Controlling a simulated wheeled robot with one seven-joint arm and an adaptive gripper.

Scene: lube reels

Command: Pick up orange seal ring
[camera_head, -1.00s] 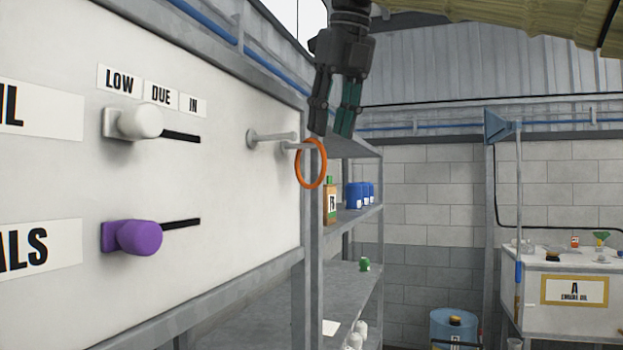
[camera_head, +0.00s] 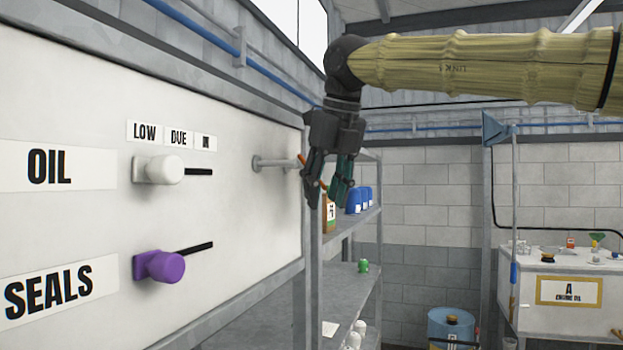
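The orange seal ring (camera_head: 302,159) is mostly hidden behind my gripper. Only a short orange piece shows at the upper left of the fingers, by the end of a grey peg (camera_head: 272,164) on the white panel. My gripper (camera_head: 327,200) points down in front of the ring. Its two dark fingers are apart, with a gap between the tips. I cannot tell whether the ring lies between the fingers or behind them, or whether they touch it.
Behind my gripper stands a grey shelf (camera_head: 345,300) with blue bottles (camera_head: 354,198). A blue drum (camera_head: 452,328) stands at lower right.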

